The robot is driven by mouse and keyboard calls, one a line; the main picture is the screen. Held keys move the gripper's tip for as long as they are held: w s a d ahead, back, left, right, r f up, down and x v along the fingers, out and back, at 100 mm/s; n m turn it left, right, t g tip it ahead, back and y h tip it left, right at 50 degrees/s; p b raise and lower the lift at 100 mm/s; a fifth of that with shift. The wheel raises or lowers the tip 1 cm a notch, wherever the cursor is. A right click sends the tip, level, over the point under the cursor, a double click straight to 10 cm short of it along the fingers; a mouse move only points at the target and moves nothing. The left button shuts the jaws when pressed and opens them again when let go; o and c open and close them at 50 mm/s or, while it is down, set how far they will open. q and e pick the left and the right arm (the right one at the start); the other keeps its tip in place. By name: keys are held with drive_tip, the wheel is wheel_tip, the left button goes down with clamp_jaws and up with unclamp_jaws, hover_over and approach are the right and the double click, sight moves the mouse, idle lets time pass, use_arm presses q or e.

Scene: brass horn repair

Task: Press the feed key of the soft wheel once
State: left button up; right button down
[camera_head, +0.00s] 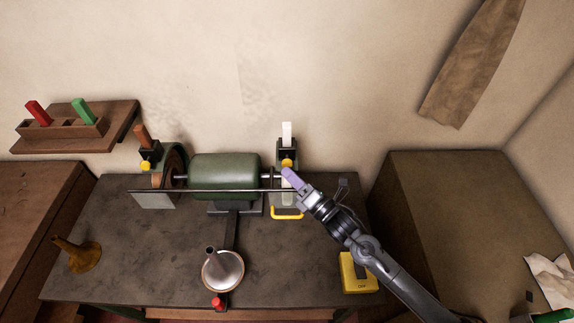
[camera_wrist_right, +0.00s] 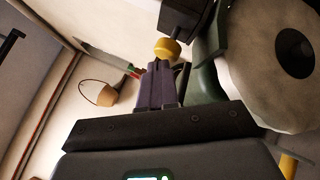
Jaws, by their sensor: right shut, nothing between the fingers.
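The buffing machine has a green motor (camera_head: 224,175) on the bench. The soft wheel is pale and shows large in the right wrist view (camera_wrist_right: 262,62); in the head view my gripper partly covers it. Its feed key is a round yellow knob (camera_head: 287,162) below a white bar (camera_head: 287,134) in a dark holder. My right gripper (camera_head: 288,174) has purple fingers, shut and empty, with the tips just in front of the key. In the right wrist view the key (camera_wrist_right: 167,48) is right by the fingertips (camera_wrist_right: 160,66); I cannot tell whether they touch. My left gripper is out of view.
A brown wheel (camera_head: 174,165) with its own yellow key (camera_head: 145,166) is at the machine's left. A thin rail (camera_head: 222,190) crosses the front. A yellow box (camera_head: 358,273), a funnel-shaped piece (camera_head: 222,270) and a brass horn piece (camera_head: 80,254) stand on the bench (camera_head: 130,265).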

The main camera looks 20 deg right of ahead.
drive_tip(key=shift+s+a+r, duration=0.1)
drive_tip(key=shift+a+r, duration=0.05)
drive_tip(key=shift+r, duration=0.2)
drive_tip(key=shift+s+a+f+p, duration=0.1)
drive_tip(key=shift+s+a+p, duration=0.25)
drive_tip(key=shift+s, duration=0.4)
drive_tip(key=shift+s+a+r+p, duration=0.1)
drive_tip(key=shift+s+a+p, duration=0.2)
drive_tip(key=shift+s, duration=0.5)
drive_tip(key=shift+s+a+f+p, duration=0.1)
drive_tip(key=shift+s+a+p, duration=0.25)
drive_tip(key=shift+s, duration=0.4)
